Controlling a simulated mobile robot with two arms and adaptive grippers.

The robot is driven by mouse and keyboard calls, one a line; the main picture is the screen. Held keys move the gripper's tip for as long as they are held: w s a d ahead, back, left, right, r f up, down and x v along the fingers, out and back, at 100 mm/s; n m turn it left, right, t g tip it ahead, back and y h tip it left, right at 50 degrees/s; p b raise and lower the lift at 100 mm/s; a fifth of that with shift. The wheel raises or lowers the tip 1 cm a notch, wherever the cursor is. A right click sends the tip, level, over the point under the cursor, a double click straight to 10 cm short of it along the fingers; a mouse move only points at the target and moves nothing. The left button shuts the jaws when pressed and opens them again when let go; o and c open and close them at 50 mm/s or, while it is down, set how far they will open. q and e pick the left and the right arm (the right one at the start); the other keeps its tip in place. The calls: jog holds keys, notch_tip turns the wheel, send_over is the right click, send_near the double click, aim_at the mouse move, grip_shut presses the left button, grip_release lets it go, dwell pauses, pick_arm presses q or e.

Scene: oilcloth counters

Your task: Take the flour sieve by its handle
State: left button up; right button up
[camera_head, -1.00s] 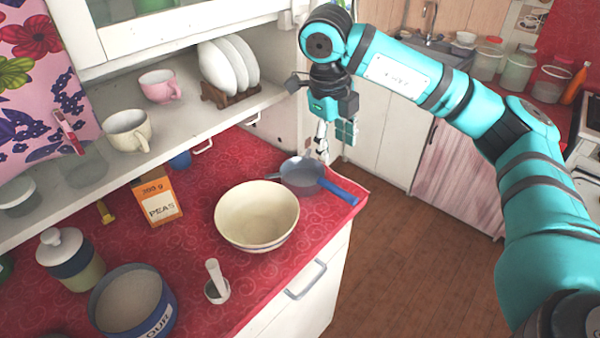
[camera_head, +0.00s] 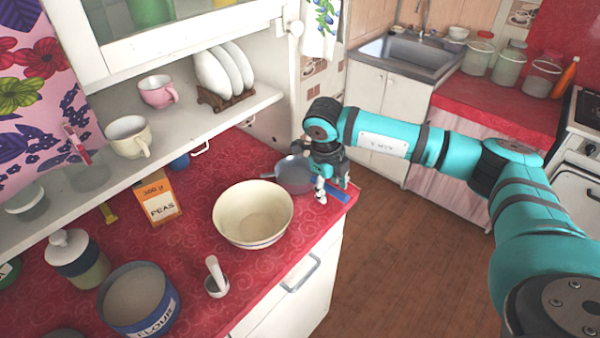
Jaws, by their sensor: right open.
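The flour sieve (camera_head: 292,175) lies on the red counter near its right corner, behind and to the right of the cream bowl. Its round grey-blue pan shows in the head view, and its blue handle points to the lower right. My right gripper (camera_head: 331,190) is open, pointing down at the handle. Its fingers appear on either side of the handle and hide the part near the pan; the handle's end shows to the right. I cannot tell whether the fingers touch it. My left gripper is not in view.
The cream bowl (camera_head: 253,214) stands close to the sieve. A white mortar and pestle (camera_head: 216,281), flour tin (camera_head: 139,300) and peas box (camera_head: 159,197) stand further left. The shelf (camera_head: 210,128) overhangs the counter's back. Open floor lies to the right.

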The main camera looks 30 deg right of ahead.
jog(key=shift+d+f, duration=0.1)
jog(key=shift+f, duration=0.45)
grip_shut()
dwell(0.4)
